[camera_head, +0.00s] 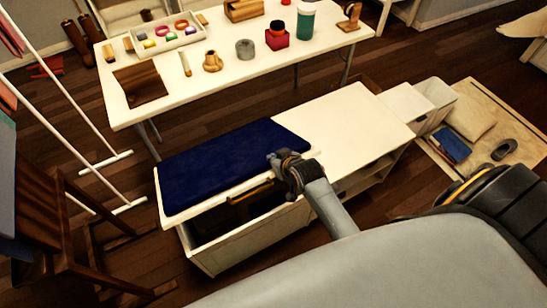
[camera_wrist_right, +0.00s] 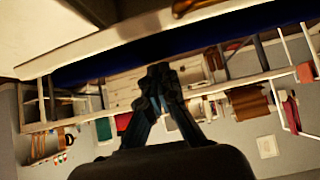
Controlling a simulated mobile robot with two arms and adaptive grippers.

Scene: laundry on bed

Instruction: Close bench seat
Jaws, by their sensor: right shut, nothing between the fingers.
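The white bench (camera_head: 225,248) stands low in the middle of the head view. Its seat (camera_head: 225,160), topped with a dark blue cushion, covers the left half. A dark gap shows under the seat's front edge, with brown items (camera_head: 248,205) inside, so the seat appears raised. My right gripper (camera_head: 280,165) is at the seat's front right corner, shut with nothing held. In the wrist view its fingertips (camera_wrist_right: 160,72) are together close to the blue cushion (camera_wrist_right: 190,42); contact cannot be told. My left gripper is not in view.
The bench's right half has a bare white top (camera_head: 345,125). A white table (camera_head: 215,80) with a tray and small items stands behind. A wooden chair (camera_head: 75,215) and a white rack (camera_head: 75,100) are at left. A mat (camera_head: 505,145) with items lies at right.

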